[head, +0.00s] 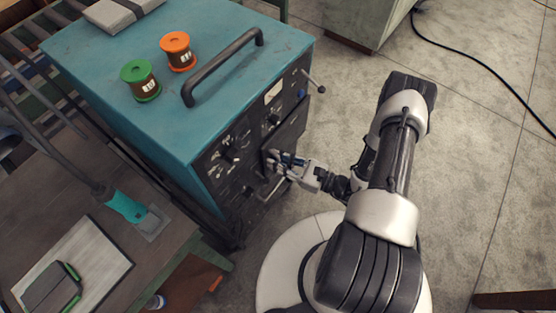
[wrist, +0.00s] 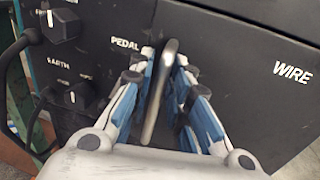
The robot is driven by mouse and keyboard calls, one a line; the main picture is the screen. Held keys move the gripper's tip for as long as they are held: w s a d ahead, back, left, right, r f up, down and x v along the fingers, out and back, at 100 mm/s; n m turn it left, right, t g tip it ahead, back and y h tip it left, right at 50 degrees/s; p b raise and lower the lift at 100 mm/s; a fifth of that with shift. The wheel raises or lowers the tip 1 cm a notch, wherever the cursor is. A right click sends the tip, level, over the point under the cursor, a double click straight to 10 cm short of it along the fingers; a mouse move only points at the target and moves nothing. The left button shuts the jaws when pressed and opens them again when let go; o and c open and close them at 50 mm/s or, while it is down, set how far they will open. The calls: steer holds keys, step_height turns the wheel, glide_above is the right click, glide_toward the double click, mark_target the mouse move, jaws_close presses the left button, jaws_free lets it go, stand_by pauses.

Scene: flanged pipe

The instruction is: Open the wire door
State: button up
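The wire door is the dark panel lettered WIRE (wrist: 255,80) on the front of the teal machine. In the head view the door (head: 291,128) looks closed. A curved metal handle (wrist: 157,95) stands out from the panel, near the left edge of the door. My gripper (wrist: 165,60) has its blue-sided fingers on either side of this handle. A dark gap shows between the handle and the right finger; the left finger is very close to it. In the head view my gripper (head: 281,161) is at the machine's front, and the handle is partly hidden.
Knobs (wrist: 62,25) and a dark cable (wrist: 12,75) are left of the handle. A lever (head: 314,82) sticks out from the machine's upper right corner. An orange spool (head: 177,52) and a green spool (head: 140,81) stand on top. Open floor (head: 470,170) lies to the right.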

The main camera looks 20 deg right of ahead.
jaws_close()
stand_by(0.6)
